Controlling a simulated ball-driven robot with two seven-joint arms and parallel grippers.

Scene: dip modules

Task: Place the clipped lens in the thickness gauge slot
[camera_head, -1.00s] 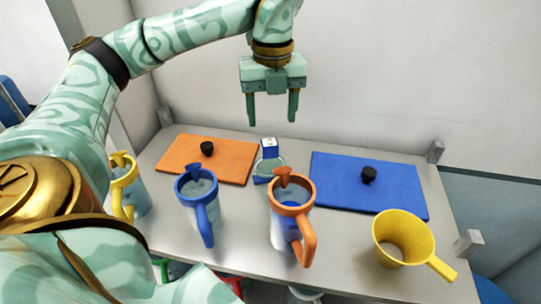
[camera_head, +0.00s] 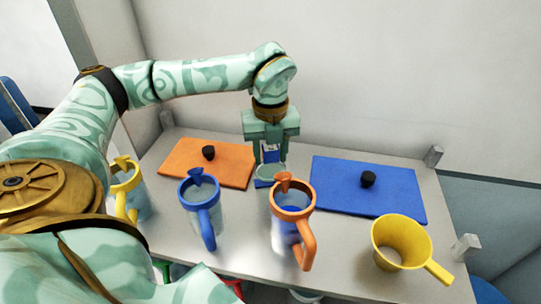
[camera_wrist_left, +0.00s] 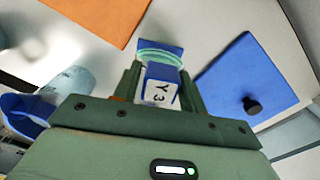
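The clipped lens is a small pale teal round piece (camera_head: 270,171) with a blue and white block, and it stands between the orange and blue mats. In the left wrist view the block (camera_wrist_left: 161,92) carries the marks "Y 3", with the teal rim (camera_wrist_left: 160,56) and a blue piece beyond it. My left gripper (camera_head: 270,158) is down at the block, one finger on each side. I cannot tell whether the fingers press on it. My right gripper is out of view. I cannot make out a gauge slot for certain.
An orange mat (camera_head: 185,163) and a blue mat (camera_head: 340,190) bear black knobs. Blue (camera_head: 208,218) and orange (camera_head: 287,225) handled jugs stand in front, a yellow one (camera_head: 122,190) at left. Posts mark the table corners.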

